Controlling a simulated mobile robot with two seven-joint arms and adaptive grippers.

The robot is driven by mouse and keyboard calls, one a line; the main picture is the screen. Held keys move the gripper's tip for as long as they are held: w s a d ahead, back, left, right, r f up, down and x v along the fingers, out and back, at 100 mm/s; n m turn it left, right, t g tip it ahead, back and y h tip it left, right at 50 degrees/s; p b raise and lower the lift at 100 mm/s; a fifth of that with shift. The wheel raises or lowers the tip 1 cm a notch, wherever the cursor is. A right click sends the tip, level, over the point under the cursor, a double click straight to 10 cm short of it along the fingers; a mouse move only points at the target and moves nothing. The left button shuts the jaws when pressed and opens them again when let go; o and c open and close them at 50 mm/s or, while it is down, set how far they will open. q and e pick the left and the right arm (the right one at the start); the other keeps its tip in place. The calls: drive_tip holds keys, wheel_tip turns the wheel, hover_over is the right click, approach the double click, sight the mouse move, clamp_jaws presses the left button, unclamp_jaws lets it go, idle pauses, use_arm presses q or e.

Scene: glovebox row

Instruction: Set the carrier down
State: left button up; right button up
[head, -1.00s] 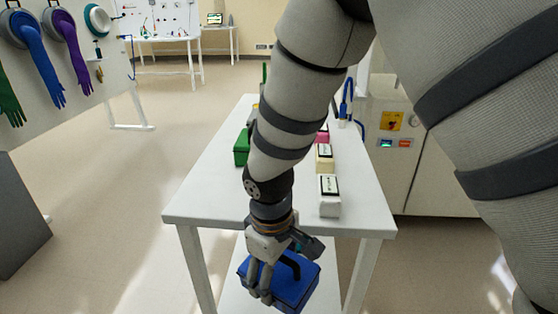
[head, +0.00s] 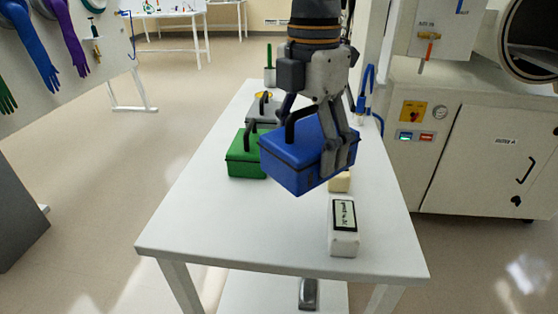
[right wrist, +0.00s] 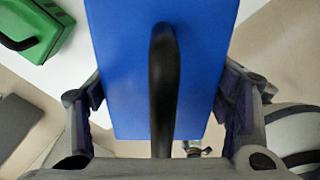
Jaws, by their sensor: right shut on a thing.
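The blue carrier (head: 300,160) is a box with a black arched handle. It hangs tilted in the head view, over the middle of the white table (head: 225,225), and looks clear of the top. My right gripper (head: 322,140) is shut on it from above. In the right wrist view the carrier (right wrist: 125,60) fills the middle, with a finger along each side and the handle between them. The carrier hides part of the table and of the things behind it. My left gripper is not in view.
A green carrier (head: 240,168) and a grey one (head: 262,113) stand on the table's left side. A white labelled block (head: 343,235) and a cream block (head: 340,182) stand on the right. The near-left tabletop is bare. A cabinet (head: 480,140) stands right of the table.

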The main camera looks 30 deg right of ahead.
drive_tip(key=w+a+f, duration=0.2)
drive_tip(key=a+f, duration=0.1)
drive_tip(key=w+a+f, duration=0.2)
drive_tip(key=a+f, duration=0.1)
drive_tip(key=a, duration=0.1)
drive_tip(key=w+a+f+b, duration=0.1)
drive_tip(key=w+a+f, duration=0.1)
drive_tip(key=a+f, duration=0.1)
drive_tip(key=shift+w+a, duration=0.35)
drive_tip(key=shift+a, duration=0.1)
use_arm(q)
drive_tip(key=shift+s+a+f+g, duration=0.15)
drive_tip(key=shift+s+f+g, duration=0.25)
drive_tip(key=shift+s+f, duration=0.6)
use_arm(e)
drive_tip(key=shift+w+a+f, duration=0.1)
drive_tip(key=shift+a+f, duration=0.05)
drive_tip(key=shift+f, duration=0.75)
drive_tip(key=shift+w+a+f, duration=0.1)
drive_tip(key=shift+f, duration=0.75)
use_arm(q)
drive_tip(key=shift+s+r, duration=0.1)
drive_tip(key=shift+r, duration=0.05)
use_arm(e)
drive_tip(key=shift+f, duration=0.15)
drive_tip(key=o, duration=1.5)
drive_tip(key=shift+o, duration=0.2)
